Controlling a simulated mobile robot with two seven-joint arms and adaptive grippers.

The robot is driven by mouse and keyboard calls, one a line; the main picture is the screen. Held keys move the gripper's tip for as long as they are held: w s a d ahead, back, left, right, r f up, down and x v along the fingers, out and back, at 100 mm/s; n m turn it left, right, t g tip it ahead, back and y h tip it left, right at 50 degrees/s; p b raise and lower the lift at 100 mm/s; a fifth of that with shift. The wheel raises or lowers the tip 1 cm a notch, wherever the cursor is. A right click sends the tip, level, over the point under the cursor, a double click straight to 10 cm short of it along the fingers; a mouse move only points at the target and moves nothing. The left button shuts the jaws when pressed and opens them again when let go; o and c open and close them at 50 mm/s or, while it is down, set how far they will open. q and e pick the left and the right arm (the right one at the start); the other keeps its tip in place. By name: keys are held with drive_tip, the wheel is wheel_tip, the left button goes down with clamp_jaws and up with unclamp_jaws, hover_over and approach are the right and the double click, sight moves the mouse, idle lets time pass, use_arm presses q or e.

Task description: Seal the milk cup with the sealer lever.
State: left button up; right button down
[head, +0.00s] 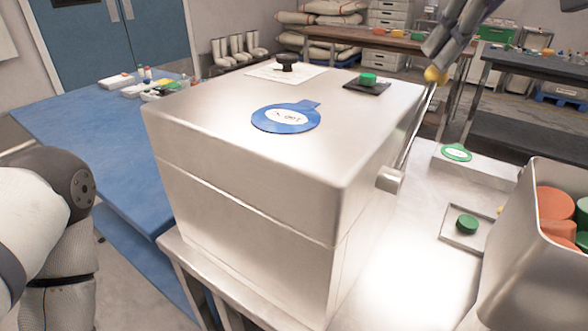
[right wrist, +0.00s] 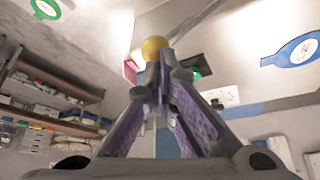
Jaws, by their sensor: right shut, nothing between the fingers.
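The sealer is a large metal box (head: 240,185) in the middle of the head view. Its lever, a thin rod (head: 409,130), rises from a pivot (head: 390,179) on the right side to a yellow ball knob (head: 435,75). My right gripper (head: 438,58) is at the knob, coming from above. In the right wrist view, my right gripper (right wrist: 160,78) is shut and empty, with the yellow knob (right wrist: 154,46) just beyond its fingertips. I cannot tell whether they touch. I cannot make out the milk cup. My left arm shows at the left; its gripper is out of view.
A metal bin (head: 530,245) with orange and green cylinders stands at the right. A green button (head: 467,224) sits on a plate on the metal bench. A blue table (head: 85,130) lies behind at the left. Another green button (head: 367,79) is on the box top.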

drive_tip(key=shift+f, duration=0.15)
drive_tip(key=shift+w+d+f, duration=0.15)
drive_tip(key=shift+w+f, duration=0.05)
drive_tip(key=shift+f, duration=0.35)
drive_tip(key=shift+w+d+f, duration=0.15)
drive_tip(key=shift+w+f, duration=0.05)
drive_tip(key=shift+f, duration=0.15)
idle(0.4)
drive_tip(key=shift+w+d+f, duration=0.1)
drive_tip(key=shift+f, duration=0.4)
